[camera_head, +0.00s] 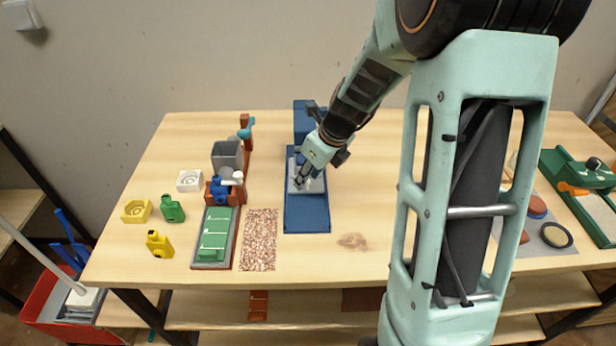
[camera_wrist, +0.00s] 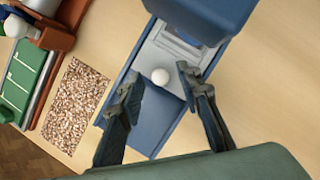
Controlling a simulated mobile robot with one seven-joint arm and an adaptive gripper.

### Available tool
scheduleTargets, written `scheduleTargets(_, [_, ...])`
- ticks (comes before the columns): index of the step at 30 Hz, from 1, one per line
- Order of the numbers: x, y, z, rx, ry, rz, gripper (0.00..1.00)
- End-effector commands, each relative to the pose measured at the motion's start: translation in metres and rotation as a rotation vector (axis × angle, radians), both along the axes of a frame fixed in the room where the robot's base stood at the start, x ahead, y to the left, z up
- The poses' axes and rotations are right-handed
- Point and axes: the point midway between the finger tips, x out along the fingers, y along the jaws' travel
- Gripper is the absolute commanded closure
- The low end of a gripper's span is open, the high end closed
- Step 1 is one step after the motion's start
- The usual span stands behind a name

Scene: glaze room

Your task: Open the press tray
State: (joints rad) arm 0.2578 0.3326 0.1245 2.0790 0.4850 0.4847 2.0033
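The blue press (camera_head: 307,212) stands in the middle of the table, a long base with a tall block (camera_head: 304,121) at its back end. Its light grey tray (camera_head: 317,186) lies on the base in front of the block; the wrist view also shows the tray (camera_wrist: 172,58), partly under the block. A white ball knob (camera_wrist: 160,76) is at the tray's front. My gripper (camera_head: 301,180) is over the tray. In the wrist view my gripper (camera_wrist: 157,84) is open, one finger to each side of the knob, with gaps visible. Its height above the knob is unclear.
Left of the press lie a speckled brown mat (camera_head: 260,240) and a green board (camera_head: 215,238). Behind them are a grey bin (camera_head: 227,156) and a red-brown stand (camera_head: 245,140). Bare table lies right of the press.

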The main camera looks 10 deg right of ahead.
Motion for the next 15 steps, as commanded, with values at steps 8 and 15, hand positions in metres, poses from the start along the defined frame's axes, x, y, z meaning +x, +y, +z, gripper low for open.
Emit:
scheduleTargets(8, [0.0016,0.0007,-0.0043,-0.001,-0.001,0.0,0.68])
scheduleTargets(15, [0.0014,0.0008,-0.004,-0.001,-0.001,0.0,0.85])
